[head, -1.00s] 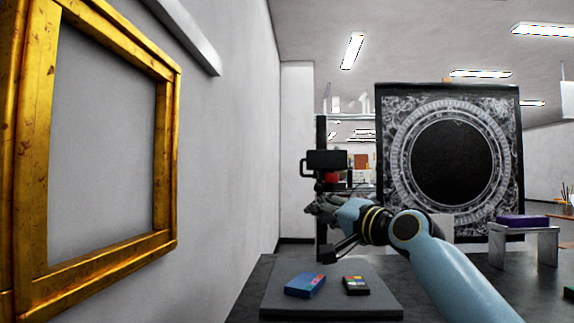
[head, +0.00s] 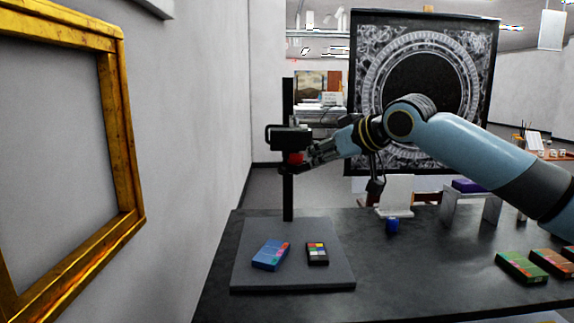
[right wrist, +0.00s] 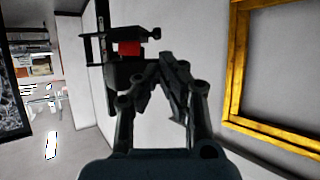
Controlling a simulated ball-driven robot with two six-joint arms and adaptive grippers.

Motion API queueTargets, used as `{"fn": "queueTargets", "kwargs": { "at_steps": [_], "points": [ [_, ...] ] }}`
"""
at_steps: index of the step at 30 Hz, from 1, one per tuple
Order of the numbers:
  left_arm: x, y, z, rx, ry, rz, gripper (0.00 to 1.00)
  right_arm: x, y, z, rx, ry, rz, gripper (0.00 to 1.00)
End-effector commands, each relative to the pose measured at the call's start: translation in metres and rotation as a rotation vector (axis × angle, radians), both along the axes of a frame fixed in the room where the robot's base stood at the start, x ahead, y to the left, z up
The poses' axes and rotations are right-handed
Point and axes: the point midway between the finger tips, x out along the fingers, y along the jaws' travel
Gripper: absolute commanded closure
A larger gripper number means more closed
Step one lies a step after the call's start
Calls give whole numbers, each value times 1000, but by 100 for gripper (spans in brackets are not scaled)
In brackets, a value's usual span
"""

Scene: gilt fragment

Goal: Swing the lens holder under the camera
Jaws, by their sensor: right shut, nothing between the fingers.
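The black camera (head: 290,138) is mounted on a dark upright column (head: 288,195) above a grey base board (head: 293,282). A small red part (head: 295,158) sits just under the camera; it also shows in the right wrist view (right wrist: 129,48). It seems to be on the lens holder, whose dark body (right wrist: 124,72) shows beside it there. My right gripper (head: 290,166) is shut and empty, its fingertips close to the red part. I cannot tell whether they touch the holder. My left gripper is not in view.
A blue box (head: 270,254) and a colour chart (head: 317,253) lie on the base board. A gilt frame (head: 130,130) hangs on the left wall. A dark circular panel (head: 480,60) stands behind the table. Green-and-red boxes (head: 520,266) lie at right.

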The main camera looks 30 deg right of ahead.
Motion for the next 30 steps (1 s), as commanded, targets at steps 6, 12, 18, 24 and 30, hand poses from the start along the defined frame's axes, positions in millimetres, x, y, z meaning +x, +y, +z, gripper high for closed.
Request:
{"fn": "queueTargets", "kwargs": {
  "at_steps": [6, 12, 18, 24, 30],
  "points": [
    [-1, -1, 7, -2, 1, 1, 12, 42, 6, -18, 10, -2, -1, 100],
    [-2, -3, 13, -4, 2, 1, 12, 76, 9, -35, 6, -1, -1, 100],
    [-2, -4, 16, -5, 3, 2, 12, 95, 11, -46, 3, -1, 0, 100],
    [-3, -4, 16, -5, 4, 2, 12, 100, 11, -50, 1, 0, 0, 100],
    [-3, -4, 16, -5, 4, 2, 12, 100, 11, -50, 1, 0, 0, 100]
  ]
}}
